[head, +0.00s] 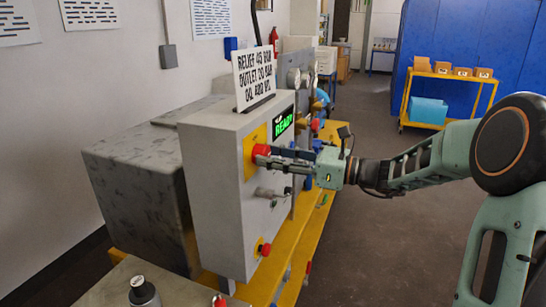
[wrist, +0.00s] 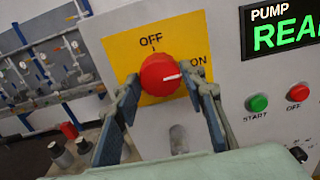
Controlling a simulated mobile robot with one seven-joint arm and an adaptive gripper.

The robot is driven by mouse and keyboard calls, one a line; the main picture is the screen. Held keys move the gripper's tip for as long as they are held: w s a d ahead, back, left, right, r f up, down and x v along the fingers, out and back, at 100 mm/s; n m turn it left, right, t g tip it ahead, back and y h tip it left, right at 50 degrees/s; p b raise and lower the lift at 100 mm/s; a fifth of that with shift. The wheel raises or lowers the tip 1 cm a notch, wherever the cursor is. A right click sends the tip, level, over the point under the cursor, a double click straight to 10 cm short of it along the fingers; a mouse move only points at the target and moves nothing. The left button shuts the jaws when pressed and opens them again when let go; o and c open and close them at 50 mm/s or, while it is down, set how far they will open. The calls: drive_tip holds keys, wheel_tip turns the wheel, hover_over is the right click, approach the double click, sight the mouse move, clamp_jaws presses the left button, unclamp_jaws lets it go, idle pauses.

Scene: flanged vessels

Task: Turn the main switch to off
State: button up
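The main switch is a red round knob (wrist: 161,75) on a yellow plate (wrist: 190,28) marked OFF at the top and ON at the right. Its white pointer line points right, towards ON. In the head view the knob (head: 261,151) is on the front of a grey control box (head: 214,170). My gripper (head: 272,157) reaches it from the right. In the wrist view my gripper's fingers (wrist: 161,82) flank the knob left and right, with no clear gap seen, so they look closed on it. The right finger partly covers the ON label.
A lit green display (wrist: 283,28) reads READY. A green START button (wrist: 257,103) and a red OFF button (wrist: 298,92) are right of the switch. A small lever (head: 270,193) and a lower red button (head: 264,249) are below. The floor at right is open.

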drive_tip(key=c, duration=0.6)
